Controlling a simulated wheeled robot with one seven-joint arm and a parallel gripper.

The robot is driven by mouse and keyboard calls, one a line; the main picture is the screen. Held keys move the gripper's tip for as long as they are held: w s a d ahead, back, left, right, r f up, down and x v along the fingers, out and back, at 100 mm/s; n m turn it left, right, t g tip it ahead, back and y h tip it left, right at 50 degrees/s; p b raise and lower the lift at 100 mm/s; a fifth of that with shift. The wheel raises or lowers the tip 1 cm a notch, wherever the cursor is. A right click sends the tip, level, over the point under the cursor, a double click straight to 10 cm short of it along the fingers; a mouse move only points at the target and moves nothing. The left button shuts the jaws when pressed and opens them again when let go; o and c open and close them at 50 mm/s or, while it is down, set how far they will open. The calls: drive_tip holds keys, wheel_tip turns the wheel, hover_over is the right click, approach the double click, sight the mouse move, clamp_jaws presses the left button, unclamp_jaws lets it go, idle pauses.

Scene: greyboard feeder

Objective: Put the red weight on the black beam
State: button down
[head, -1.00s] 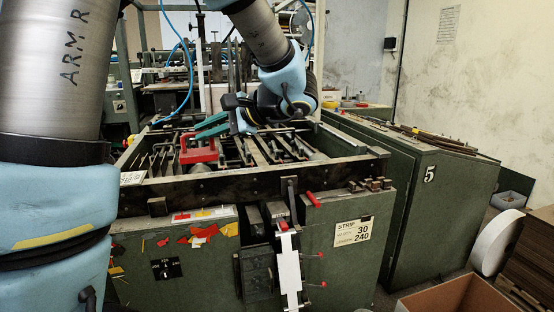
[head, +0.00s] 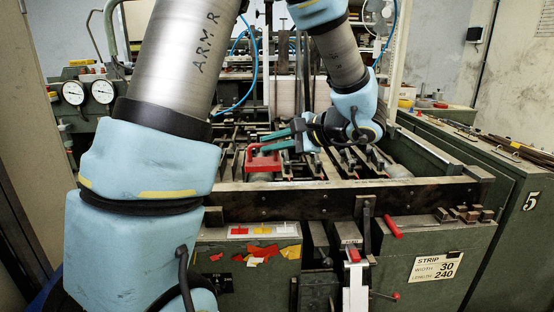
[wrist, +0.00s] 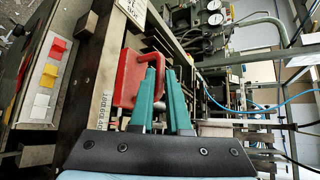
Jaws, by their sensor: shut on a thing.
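The red weight (head: 262,163) is a squat block with a looped handle, over the left part of the machine's slotted bed. It also shows in the wrist view (wrist: 125,78). My gripper (head: 264,143) reaches in from the right, its teal fingers shut on the weight's handle. In the wrist view the fingertips (wrist: 161,65) cover part of the handle. The black beam (head: 330,200) runs across the front of the bed, nearer the camera than the weight. I cannot tell whether the weight touches anything below it.
Metal bars and slots fill the bed around the weight. Small dark blocks (head: 455,215) stand at the beam's right end. A red-tipped lever (head: 392,227) sticks up in front of the beam. A green cabinet (head: 480,190) stands at the right; two gauges (head: 88,92) are at the back left.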

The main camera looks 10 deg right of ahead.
sight(265, 162)
drive_tip(key=shift+f+p, duration=0.5)
drive_tip(key=shift+f, duration=1.85)
drive_tip(key=c, duration=0.9)
unclamp_jaws()
